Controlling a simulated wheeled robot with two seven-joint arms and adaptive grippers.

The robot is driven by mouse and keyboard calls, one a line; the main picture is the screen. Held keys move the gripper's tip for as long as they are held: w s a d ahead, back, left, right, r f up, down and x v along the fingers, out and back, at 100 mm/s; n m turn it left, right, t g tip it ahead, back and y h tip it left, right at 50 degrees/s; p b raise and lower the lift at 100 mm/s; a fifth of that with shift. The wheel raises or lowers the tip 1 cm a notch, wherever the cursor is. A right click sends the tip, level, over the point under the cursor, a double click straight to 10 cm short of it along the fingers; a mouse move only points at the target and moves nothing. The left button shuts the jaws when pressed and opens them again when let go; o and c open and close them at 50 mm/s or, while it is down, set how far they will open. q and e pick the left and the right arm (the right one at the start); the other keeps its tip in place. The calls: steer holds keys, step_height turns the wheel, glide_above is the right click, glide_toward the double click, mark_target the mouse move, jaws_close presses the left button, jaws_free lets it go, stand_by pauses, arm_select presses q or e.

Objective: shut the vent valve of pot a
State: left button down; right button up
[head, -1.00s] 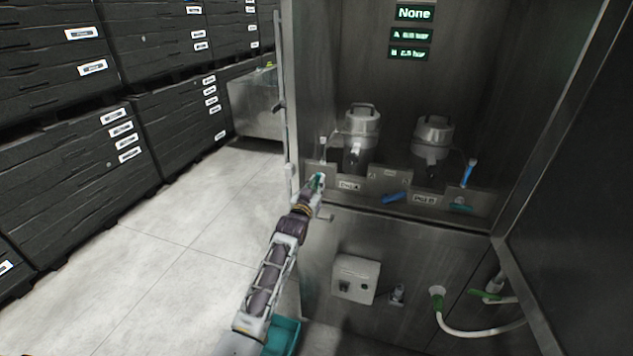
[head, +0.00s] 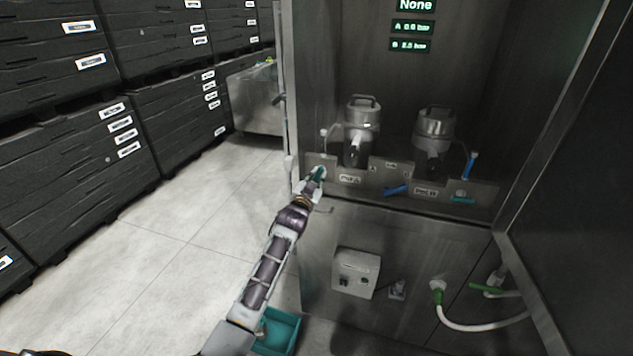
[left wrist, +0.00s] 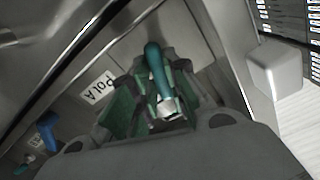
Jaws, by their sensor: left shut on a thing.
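Pot A (head: 361,130) is a steel canister with a top handle, on the left in the cabinet. Its "Pot A" label (left wrist: 98,88) shows on the panel in the left wrist view. The teal valve handle (left wrist: 155,62) stands beside that label. My left gripper (head: 317,175) is at the panel's left end, below and left of pot A. In the left wrist view its green-padded fingers (left wrist: 158,108) are shut around the teal handle. The grip hides the handle's base, and the valve's exact setting cannot be told. My right gripper is out of view.
Pot B (head: 436,140) stands to the right, with a blue lever (head: 397,190) on the panel between the pots. The cabinet's left post (head: 290,110) is close to my left gripper. A teal bin (head: 278,335) is on the floor. Open floor lies left.

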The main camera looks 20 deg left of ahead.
arm_select(q)
steer(key=m+b, duration=0.1)
steer(key=m, duration=0.3)
steer(key=shift+m, duration=0.6)
steer(key=shift+r+m+p, duration=0.1)
steer(key=shift+m+p, duration=0.2)
steer(key=shift+m, duration=1.4)
steer(key=m+p, duration=0.1)
steer(key=m, duration=0.2)
steer(key=shift+p, duration=0.3)
steer(key=shift+m+p, duration=0.3)
steer(key=shift+m, duration=1.3)
steer(key=c, duration=2.2)
jaws_free()
steer(key=o, duration=1.4)
steer(key=shift+o, duration=0.8)
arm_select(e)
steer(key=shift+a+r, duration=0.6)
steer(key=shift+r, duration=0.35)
